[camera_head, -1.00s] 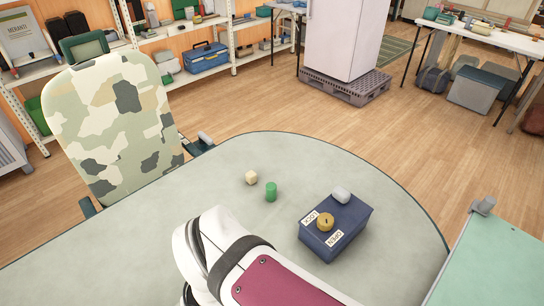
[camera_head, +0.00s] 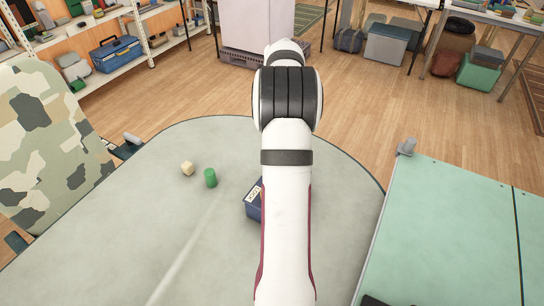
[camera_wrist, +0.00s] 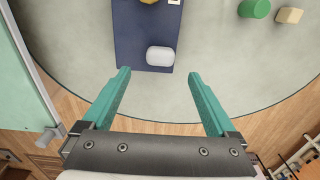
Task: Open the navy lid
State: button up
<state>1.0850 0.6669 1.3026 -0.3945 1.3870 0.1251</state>
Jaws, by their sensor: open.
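The navy lid (camera_wrist: 130,35) tops a small box on the table and appears flat and closed. In the head view only the left part of the navy box (camera_head: 253,208) shows; my arm hides the rest. A pale grey rounded handle (camera_wrist: 160,56) sits on the lid near its edge closest to my gripper. A yellow knob (camera_wrist: 149,1) is cut off at the top of the wrist view, with part of a white label beside it. My gripper (camera_wrist: 159,73) is open and empty, its teal fingers spread to either side of the handle in the picture, apart from it.
A green cylinder (camera_head: 210,177) and a beige cube (camera_head: 187,168) stand on the grey table (camera_head: 130,235) left of the box. A camouflage chair (camera_head: 45,145) is at the left. A pale green table (camera_head: 450,230) adjoins at the right. The table's left front is clear.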

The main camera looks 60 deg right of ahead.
notch_tip(320, 180, down, 8)
jog(key=shift+f, duration=0.25)
grip_shut()
dwell(0.4)
